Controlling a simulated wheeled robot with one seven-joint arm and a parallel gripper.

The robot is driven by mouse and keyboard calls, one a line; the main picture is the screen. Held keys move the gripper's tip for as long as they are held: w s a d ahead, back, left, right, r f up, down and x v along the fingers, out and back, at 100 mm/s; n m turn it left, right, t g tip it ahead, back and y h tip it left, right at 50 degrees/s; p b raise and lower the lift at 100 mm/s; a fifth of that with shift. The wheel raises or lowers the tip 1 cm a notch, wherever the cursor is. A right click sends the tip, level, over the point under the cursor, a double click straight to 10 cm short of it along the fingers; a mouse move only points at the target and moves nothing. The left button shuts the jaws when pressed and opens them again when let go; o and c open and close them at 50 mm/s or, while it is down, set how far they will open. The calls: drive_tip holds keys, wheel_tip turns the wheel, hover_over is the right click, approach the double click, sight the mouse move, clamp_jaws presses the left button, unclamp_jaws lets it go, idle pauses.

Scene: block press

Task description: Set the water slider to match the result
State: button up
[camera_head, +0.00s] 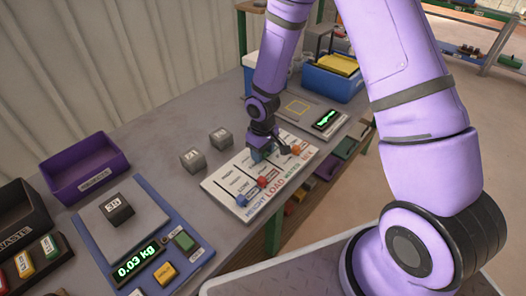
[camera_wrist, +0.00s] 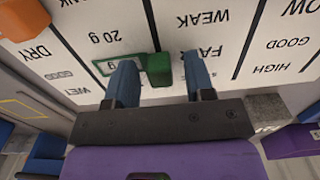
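The slider board (camera_head: 222,186) is white, with columns headed HEIGHT, LOAD, WATER and one partly hidden heading. In the wrist view, a green slider knob (camera_wrist: 158,69) sits on a black slot beside a green-framed label ending in "g", just past "20 g". I take this as the water slider. My gripper (camera_wrist: 160,82) is open, its blue fingers on either side of the knob with visible gaps. Blue (camera_head: 241,200) and red (camera_head: 262,182) knobs sit at left; an orange knob (camera_head: 296,149) is at right.
A scale (camera_head: 160,225) reads 0.03 kg with a dark block (camera_head: 117,209) on it. Two grey blocks (camera_head: 193,160) (camera_head: 221,138) stand left of the board. A purple tray (camera_head: 84,168) is at left; a panel with a lit display (camera_head: 325,120) is behind.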

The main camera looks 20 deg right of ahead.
wheel_tip(320, 180, up, 11)
idle(0.7)
drive_tip(key=shift+f, duration=0.1)
drive_tip(key=s+d+r+m+t+h, duration=0.1)
drive_tip(key=s+d+r, duration=0.25)
drive_tip(key=r, duration=0.65)
drive_tip(key=s+d+r+m+t, duration=0.1)
drive_tip(key=s+d+r+m, duration=0.2)
drive_tip(key=r, duration=0.7)
drive_tip(key=s+d+r+t, duration=0.1)
drive_tip(key=s+r, duration=0.2)
drive_tip(key=s, duration=0.3)
drive_tip(key=s+d+r+m+t, duration=0.1)
drive_tip(key=s+r, duration=0.2)
drive_tip(key=s, duration=0.3)
drive_tip(key=s+d+r+m+t+y, duration=0.1)
drive_tip(key=s+r, duration=0.3)
drive_tip(key=s, duration=0.2)
drive_tip(key=shift+s+d, duration=0.35)
drive_tip(key=shift+s, duration=0.05)
idle(0.8)
